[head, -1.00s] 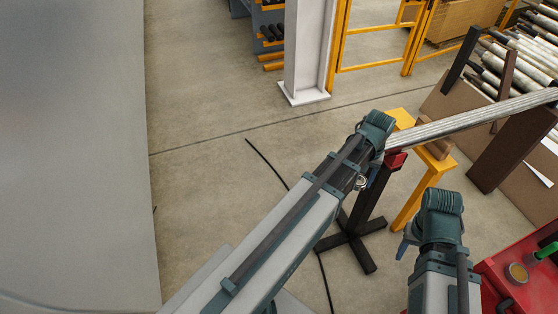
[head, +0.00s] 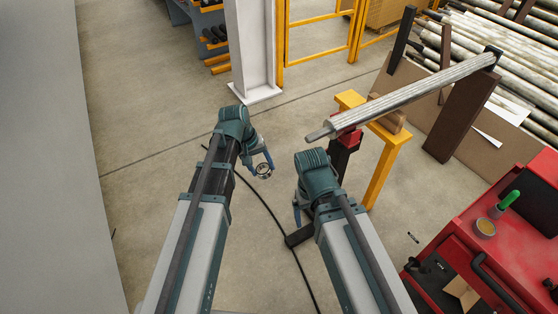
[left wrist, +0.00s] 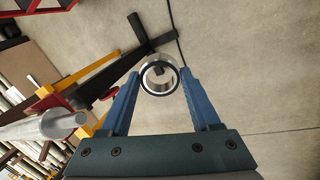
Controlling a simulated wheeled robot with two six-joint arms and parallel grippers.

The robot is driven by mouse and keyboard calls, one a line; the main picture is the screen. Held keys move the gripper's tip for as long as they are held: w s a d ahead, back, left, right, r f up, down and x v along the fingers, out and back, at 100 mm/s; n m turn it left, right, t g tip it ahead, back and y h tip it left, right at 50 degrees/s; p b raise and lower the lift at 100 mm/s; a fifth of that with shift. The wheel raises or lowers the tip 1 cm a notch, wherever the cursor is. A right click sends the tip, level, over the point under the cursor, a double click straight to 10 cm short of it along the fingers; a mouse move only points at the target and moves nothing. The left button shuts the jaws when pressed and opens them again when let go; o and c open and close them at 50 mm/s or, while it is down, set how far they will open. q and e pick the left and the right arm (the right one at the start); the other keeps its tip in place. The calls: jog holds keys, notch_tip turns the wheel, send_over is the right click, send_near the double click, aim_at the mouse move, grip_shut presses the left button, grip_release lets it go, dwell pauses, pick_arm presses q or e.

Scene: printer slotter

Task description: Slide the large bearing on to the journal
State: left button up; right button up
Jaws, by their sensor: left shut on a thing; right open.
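The large bearing (head: 263,176) is a shiny metal ring held at the tips of my left gripper (head: 262,167), above open floor. In the left wrist view the bearing (left wrist: 169,67) sits between the blue fingers (left wrist: 158,80), its opening partly facing the camera. The journal (head: 319,134) is the narrow bare end of a long grey roller (head: 410,92), pointing left. It is apart from the bearing and to its right; it also shows in the left wrist view (left wrist: 79,119). My right gripper (head: 299,207) points down below the journal, open with nothing visible in it.
A dark stand with a red top (head: 349,137) and a yellow trestle (head: 384,165) are under the roller's near end. A dark post (head: 462,115) is at its far end. A red tool cart (head: 475,235) is at right. Floor left of the journal is clear.

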aim_at(321, 134)
pick_arm(q)
jog(key=w+d+f+t+h+b, duration=0.1)
jog(key=w+d+f+h+b, duration=0.1)
jog(key=d+f+h+b, duration=0.25)
jog(key=w+d+r+n+t+h+b, duration=0.1)
jog(key=w+r+n+t+h+b, duration=0.1)
jog(key=b, duration=0.5)
jog(key=w+r+n+t+h+b, duration=0.2)
jog(key=w+t+h+b, duration=0.1)
jog(key=t+h+b, duration=0.2)
jog(key=shift+w+d+t+b, duration=0.35)
jog(key=shift+t+b, duration=0.55)
jog(key=shift+b, duration=0.3)
pick_arm(e)
notch_tip(321, 134, down, 21)
jog(key=shift+f, duration=0.15)
pick_arm(q)
jog(key=shift+s+r, duration=0.1)
jog(key=shift+x, duration=2.35)
jog(key=shift+x, duration=5.65)
